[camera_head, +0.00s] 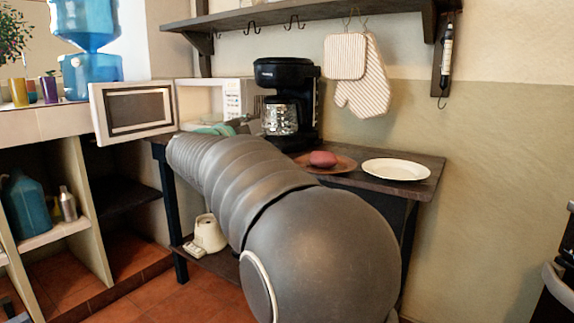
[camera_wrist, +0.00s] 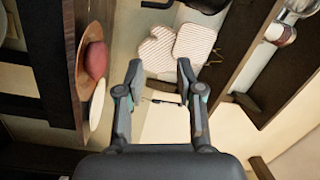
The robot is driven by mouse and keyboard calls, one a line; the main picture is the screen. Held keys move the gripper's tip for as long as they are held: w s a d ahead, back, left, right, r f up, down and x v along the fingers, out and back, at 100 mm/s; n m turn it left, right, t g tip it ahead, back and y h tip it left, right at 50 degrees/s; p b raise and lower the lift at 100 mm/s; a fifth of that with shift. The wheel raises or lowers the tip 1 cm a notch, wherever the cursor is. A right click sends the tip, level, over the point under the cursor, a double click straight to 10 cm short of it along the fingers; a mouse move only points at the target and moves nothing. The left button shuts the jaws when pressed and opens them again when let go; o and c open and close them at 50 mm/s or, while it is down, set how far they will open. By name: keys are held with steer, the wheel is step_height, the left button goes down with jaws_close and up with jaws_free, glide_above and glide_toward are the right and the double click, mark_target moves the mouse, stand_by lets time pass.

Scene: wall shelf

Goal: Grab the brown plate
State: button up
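The brown plate (camera_head: 345,163) lies on the dark wooden table, with a reddish rounded object (camera_head: 322,158) on it. In the wrist view, which is turned on its side, the brown plate (camera_wrist: 83,62) and the reddish object (camera_wrist: 97,60) show at the left. My gripper (camera_wrist: 160,68) is open, with nothing between its fingers. It is apart from the plate, which lies left of both fingers in that view. In the head view my arm hides most of the gripper, and the plate's front left edge is close to the arm's outline.
A white plate (camera_head: 396,169) lies right of the brown plate. A black coffee maker (camera_head: 285,100) stands behind it, beside a white microwave with its door (camera_head: 134,110) open. A striped mitt (camera_head: 366,90) and pot holder (camera_head: 344,57) hang below the wall shelf (camera_head: 270,15).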

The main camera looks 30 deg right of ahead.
steer(key=s+d+f+m+g, duration=0.1)
steer(key=d+f+m+g, duration=0.2)
steer(key=f+m+g, duration=0.3)
steer(key=m+g+y, duration=0.2)
steer(key=g, duration=0.3)
glide_toward(318, 172)
steer(key=shift+w+x, duration=0.15)
steer(key=shift+x, duration=1.65)
steer(key=shift+w+x, duration=0.2)
steer(key=shift+x, duration=1.6)
steer(key=shift+w+x, duration=0.15)
steer(key=shift+x, duration=1.65)
jaws_close()
